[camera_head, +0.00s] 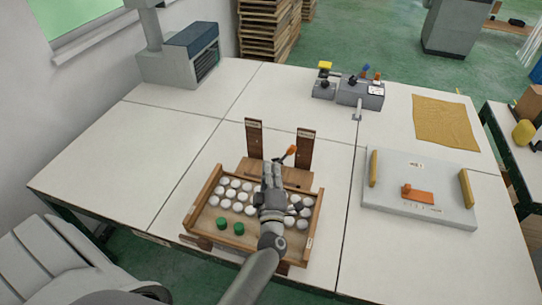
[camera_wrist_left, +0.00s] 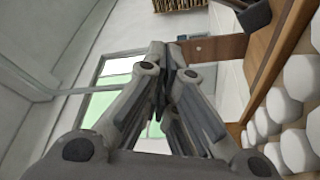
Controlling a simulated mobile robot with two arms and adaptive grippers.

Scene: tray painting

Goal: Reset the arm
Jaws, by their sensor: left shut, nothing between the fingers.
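My left gripper (camera_head: 268,172) is over the wooden tray (camera_head: 190,208) in the head view, near its back edge, with the arm coming up from the bottom. In the left wrist view the gripper's fingers (camera_wrist_left: 168,62) meet at the tips, shut with nothing between them. The tray holds several white round pieces (camera_head: 238,206) and two green ones (camera_head: 222,224). The gripper and arm hide part of the tray. An orange-tipped tool (camera_head: 291,150) shows just beyond the fingers, by the wooden stand (camera_head: 254,138). My right gripper is not in view.
A grey board (camera_head: 390,208) with wooden handles and an orange piece (camera_head: 417,194) lies on the right. A grey fixture (camera_head: 360,94) stands at the back, a yellow cloth (camera_head: 445,122) at the back right.

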